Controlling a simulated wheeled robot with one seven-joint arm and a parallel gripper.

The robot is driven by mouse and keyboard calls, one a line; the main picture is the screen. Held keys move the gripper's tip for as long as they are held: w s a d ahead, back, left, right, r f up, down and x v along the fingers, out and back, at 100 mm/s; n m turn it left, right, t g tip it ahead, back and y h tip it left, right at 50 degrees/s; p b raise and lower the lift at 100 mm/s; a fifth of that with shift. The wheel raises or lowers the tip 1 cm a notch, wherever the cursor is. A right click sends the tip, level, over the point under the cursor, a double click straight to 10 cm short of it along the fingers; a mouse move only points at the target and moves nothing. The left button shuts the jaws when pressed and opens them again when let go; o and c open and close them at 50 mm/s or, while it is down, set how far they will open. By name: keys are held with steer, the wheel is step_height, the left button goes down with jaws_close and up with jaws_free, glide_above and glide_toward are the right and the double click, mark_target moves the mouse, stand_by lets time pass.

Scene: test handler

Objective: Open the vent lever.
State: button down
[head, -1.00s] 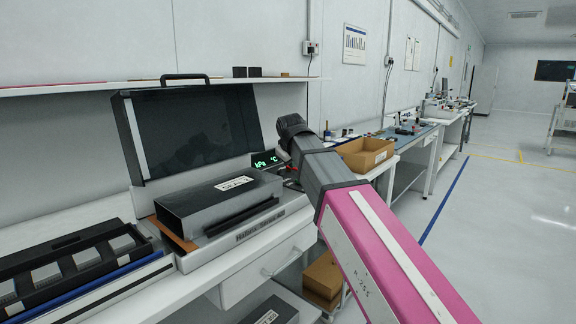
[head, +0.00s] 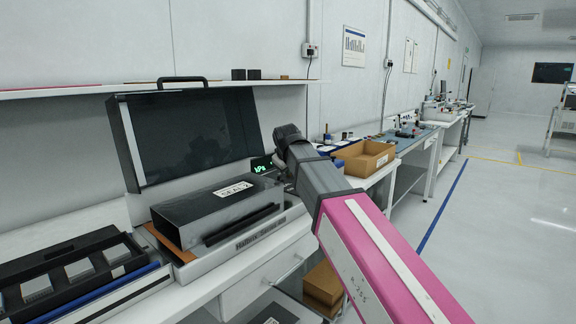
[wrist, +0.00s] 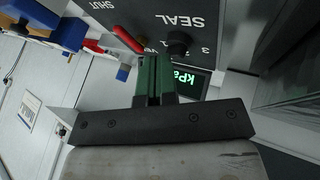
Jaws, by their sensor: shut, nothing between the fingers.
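A red lever (wrist: 129,40) shows at the top of the wrist view on a dark panel (wrist: 160,14) lettered "SHUT" and "SEAL". In the head view my arm hides the lever and fingertips.
The lidded test handler (head: 240,239) stands on the white bench, its dark lid (head: 190,135) raised. A green-lit display (head: 261,165) sits beside my wrist, partly covered. A cardboard box (head: 364,160) lies right of the arm. A black tray (head: 85,262) is at left.

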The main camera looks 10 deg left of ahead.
steer(key=x, duration=0.5)
steer(key=shift+r, duration=0.1)
steer(key=w, duration=0.1)
steer(key=w+d, duration=0.1)
steer(key=shift+w+d+f, duration=0.2)
steer(key=shift+w+d, duration=0.05)
steer(key=shift+w, duration=0.15)
steer(key=shift+w+d, duration=0.25)
steer(key=shift+w, duration=0.15)
steer(key=shift+d, duration=0.1)
